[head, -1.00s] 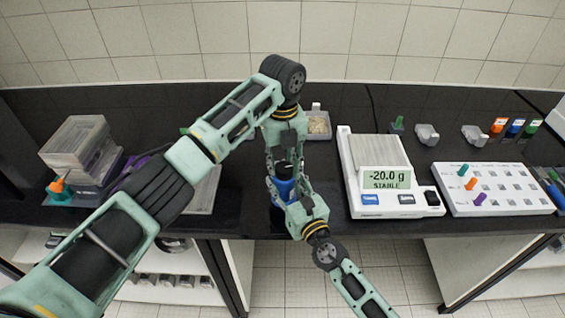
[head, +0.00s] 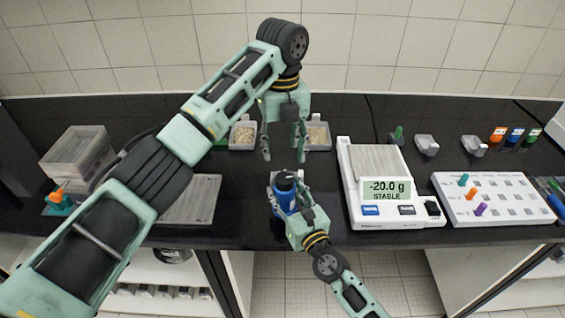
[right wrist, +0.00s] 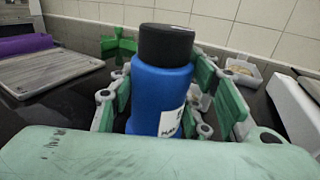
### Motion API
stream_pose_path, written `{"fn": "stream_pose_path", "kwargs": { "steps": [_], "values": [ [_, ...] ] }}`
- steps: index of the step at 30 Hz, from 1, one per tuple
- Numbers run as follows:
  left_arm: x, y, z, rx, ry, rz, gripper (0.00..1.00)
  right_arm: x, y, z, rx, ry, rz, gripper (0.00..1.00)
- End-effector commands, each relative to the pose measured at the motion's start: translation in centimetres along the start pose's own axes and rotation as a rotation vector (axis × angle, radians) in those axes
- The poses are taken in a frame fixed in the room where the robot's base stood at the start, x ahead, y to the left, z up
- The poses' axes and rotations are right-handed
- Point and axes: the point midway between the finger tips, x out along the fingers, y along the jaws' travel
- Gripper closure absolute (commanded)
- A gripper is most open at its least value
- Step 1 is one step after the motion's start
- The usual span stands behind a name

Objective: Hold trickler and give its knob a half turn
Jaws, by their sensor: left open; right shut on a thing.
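The trickler is a blue bottle (head: 286,200) with a black knob (head: 285,180) on top. It stands upright near the front edge of the bench, left of the balance. My right gripper (head: 289,194) is shut around the blue body from the front. In the right wrist view the blue body (right wrist: 158,98) sits between the finger pads, with the black knob (right wrist: 165,44) clear above them and part of a white label showing. My left gripper (head: 284,156) is open and empty, fingers pointing down, behind and above the knob and apart from it.
A balance (head: 375,160) reading -20.0 g stands right of the trickler. A white rack (head: 495,200) with coloured pegs is further right. Trays with grainy contents (head: 242,133) (head: 318,137) lie behind my left gripper. Stacked clear boxes (head: 75,155) stand at the left.

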Motion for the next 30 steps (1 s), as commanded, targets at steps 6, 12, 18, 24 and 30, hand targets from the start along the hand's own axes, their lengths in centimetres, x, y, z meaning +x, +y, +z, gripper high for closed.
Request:
{"fn": "stream_pose_path", "kwargs": {
  "steps": [6, 12, 18, 24, 30],
  "values": [
    [-2.5, -0.1, -0.1, 0.002, 0.001, 0.0, 0.53, 0.0, 0.2, -0.1, 0.002, 0.002, 0.003, 1.0],
    [-2.9, 0.0, -0.1, 0.002, 0.002, 0.001, 0.53, 0.0, 0.2, -0.1, 0.002, 0.002, 0.003, 1.0],
    [-2.9, 0.0, -0.1, 0.002, 0.002, 0.0, 0.53, 0.0, 0.2, -0.1, 0.002, 0.002, 0.003, 1.0],
    [-2.9, 0.0, -0.1, 0.001, 0.002, 0.0, 0.53, 0.0, 0.2, -0.1, 0.003, 0.002, 0.004, 0.55],
    [-2.9, 0.0, -0.1, 0.001, 0.002, 0.0, 0.53, 0.0, 0.2, -0.1, 0.002, 0.001, 0.003, 0.37]
  ]
}}
